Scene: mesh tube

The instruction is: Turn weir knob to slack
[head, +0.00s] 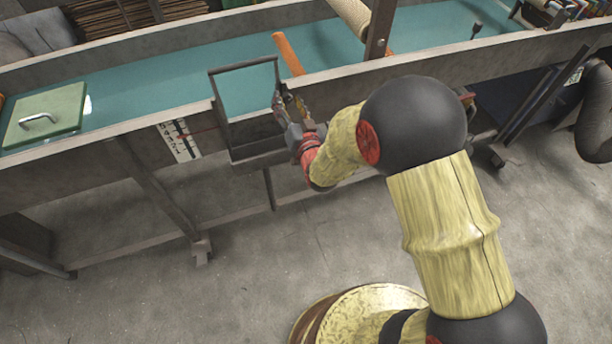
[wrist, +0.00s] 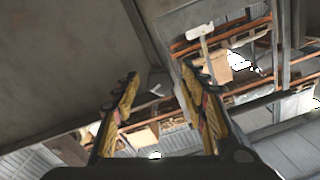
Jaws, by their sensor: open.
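My gripper (head: 289,101) is beside the right side of a dark, open-topped weir box (head: 257,133) on the near wall of the long trough. Its jaws are apart and nothing shows between them. In the wrist view the two yellow-and-black fingers of my gripper (wrist: 160,80) stand well apart. I cannot make out the weir knob in either view; my gripper and arm cover part of the area beside the box. A white scale (head: 180,141) with dark marks and a red line is on the trough wall left of the box.
The trough (head: 150,92) holds teal water or lining. A green lid (head: 46,117) with a handle lies at the left, and a pale roller (head: 352,14) is at the back. The concrete floor (head: 200,300) in front is clear.

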